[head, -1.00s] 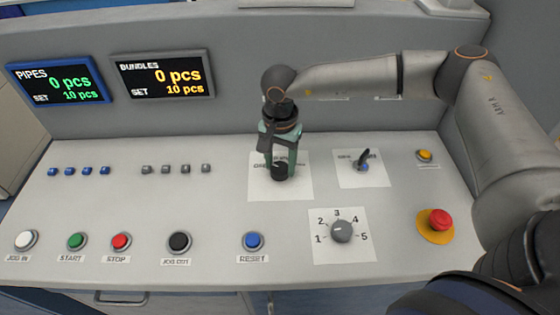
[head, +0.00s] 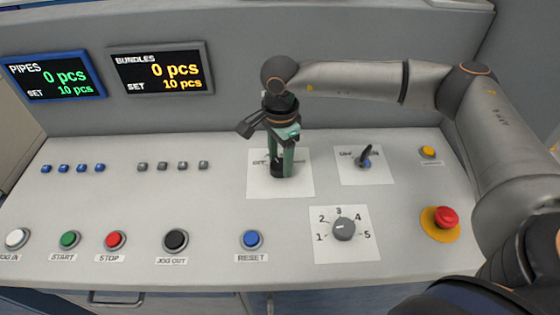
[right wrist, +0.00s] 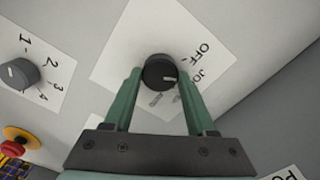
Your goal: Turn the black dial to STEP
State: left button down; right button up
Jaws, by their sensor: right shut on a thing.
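The black dial (right wrist: 158,68) sits on a white label plate (right wrist: 118,50) in the right wrist view. Its white mark points right, toward a label that begins "JO"; "OFF" is printed above that. Another label below the dial is blurred and partly covered, so I cannot read it. My right gripper (right wrist: 160,78) has its two green fingers on either side of the dial, shut on it. In the head view my right gripper (head: 281,168) points down over the plate (head: 303,183) and hides most of the dial. My left gripper is not in view.
A lever switch (head: 365,158) stands right of the dial and a grey numbered knob (head: 343,229) in front. A red emergency button (head: 445,217) is at the right, and a blue RESET button (head: 251,239) at the front. Two counter displays (head: 160,75) are on the back wall.

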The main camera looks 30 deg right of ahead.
aim_at(281, 165)
jog(key=m+b, duration=0.2)
jog(key=m, duration=0.3)
jog(key=shift+f+m, duration=0.1)
jog(key=shift+m, duration=0.2)
jog(key=shift+m+b, duration=0.55)
jog(key=shift+m, duration=1.35)
jog(key=o, duration=1.4)
notch_tip(281, 165, up, 13)
jog(key=shift+f, duration=0.1)
jog(key=shift+s+f, duration=0.1)
jog(key=shift+s, duration=0.05)
